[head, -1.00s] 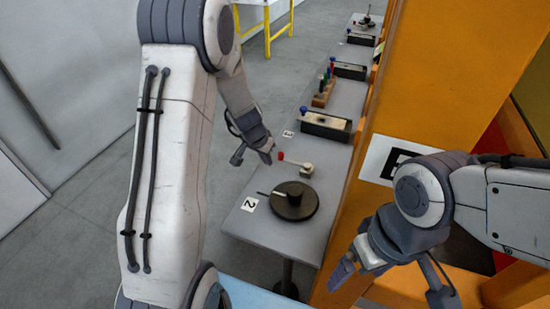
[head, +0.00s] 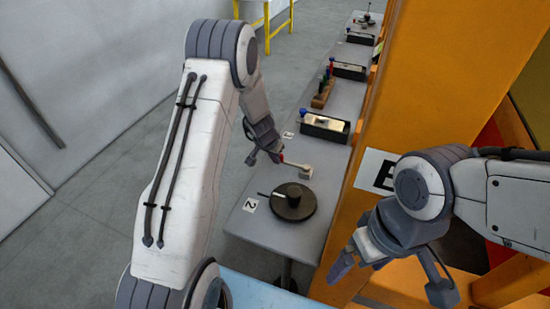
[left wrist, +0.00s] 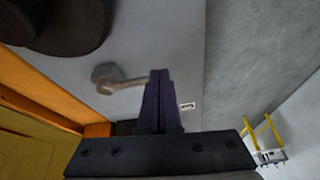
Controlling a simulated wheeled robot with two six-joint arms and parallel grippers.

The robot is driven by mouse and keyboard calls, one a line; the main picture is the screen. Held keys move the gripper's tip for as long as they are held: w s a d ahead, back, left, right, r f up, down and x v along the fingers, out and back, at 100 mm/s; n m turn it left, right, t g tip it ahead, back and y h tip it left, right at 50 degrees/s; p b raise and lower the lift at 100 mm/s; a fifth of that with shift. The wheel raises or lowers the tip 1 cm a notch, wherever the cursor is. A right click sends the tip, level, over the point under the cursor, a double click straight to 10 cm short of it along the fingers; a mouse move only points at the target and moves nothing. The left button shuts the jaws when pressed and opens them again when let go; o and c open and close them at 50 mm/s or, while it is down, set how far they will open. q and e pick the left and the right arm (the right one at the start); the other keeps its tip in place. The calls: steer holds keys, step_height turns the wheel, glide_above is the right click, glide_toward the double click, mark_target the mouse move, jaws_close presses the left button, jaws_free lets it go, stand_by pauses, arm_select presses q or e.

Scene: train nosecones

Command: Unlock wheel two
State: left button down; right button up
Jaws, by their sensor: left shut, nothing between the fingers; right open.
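Wheel two is a dark round disc with a hub (head: 293,202) on the grey table, beside a white label "2" (head: 249,204). Just behind it stands a small pale lock block with a lever (head: 301,171). The lever's red tip (head: 282,158) points left. My left gripper (head: 274,156) is at this red tip; I cannot tell whether it touches. In the left wrist view its fingers (left wrist: 161,100) are shut and empty, with the lever (left wrist: 117,80) beside them and part of the wheel (left wrist: 70,25) at top left. My right gripper (head: 390,278) is open and empty, right of the table.
Further along the table are a black tray with a blue knob (head: 325,128), a wooden rack of coloured pegs (head: 323,92) and more trays. An orange wall (head: 435,70) borders the table's right side. Open grey floor (head: 95,240) lies to the left.

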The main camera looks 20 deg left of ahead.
steer(key=shift+f, duration=0.1)
arm_select(q)
steer(key=shift+w+a+m+b, duration=0.1)
steer(key=shift+w+m+b, duration=0.3)
steer(key=shift+b, duration=0.15)
arm_select(e)
steer(key=shift+f, duration=0.45)
